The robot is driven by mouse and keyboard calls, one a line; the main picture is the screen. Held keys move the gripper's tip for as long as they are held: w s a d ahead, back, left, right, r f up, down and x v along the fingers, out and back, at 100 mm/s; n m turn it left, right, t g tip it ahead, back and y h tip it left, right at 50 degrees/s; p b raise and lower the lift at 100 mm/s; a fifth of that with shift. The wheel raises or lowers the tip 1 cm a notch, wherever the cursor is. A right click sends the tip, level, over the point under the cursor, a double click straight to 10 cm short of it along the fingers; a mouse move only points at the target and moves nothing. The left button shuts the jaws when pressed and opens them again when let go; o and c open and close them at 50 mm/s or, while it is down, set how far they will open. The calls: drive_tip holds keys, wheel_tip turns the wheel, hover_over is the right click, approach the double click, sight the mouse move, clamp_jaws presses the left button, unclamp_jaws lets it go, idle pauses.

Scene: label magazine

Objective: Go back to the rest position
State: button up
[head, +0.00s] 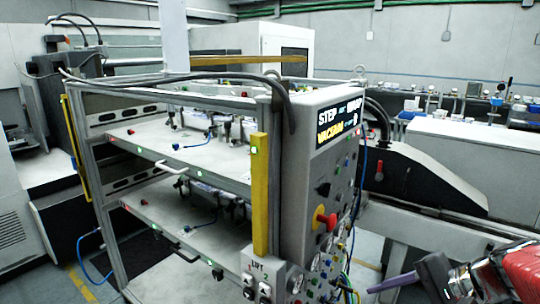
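The label magazine (200,151), a metal frame with two shelves, stands left of centre, apart from my gripper in the picture.
The control panel (318,190) has a red knob (325,219), coloured buttons and a lit display (339,122). Cables hang below it. A lift box (263,280) sits at its foot. A black-covered machine arm (415,175) lies behind. A bench (470,150) with small items stands at the back right.

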drive_tip(key=s+a+f+n+g+h, duration=0.1)
drive_tip(key=s+a+f+n+h, duration=0.2)
drive_tip(key=s+n+h, duration=0.5)
drive_tip(key=s+a+r+n+t, duration=0.1)
drive_tip(key=s+a+r+n, duration=0.1)
drive_tip(key=a, duration=0.3)
drive_tip(key=shift+s+a+r+n+t, duration=0.3)
drive_tip(key=shift+s+r+n, duration=0.05)
drive_tip(key=shift+r+n, duration=0.4)
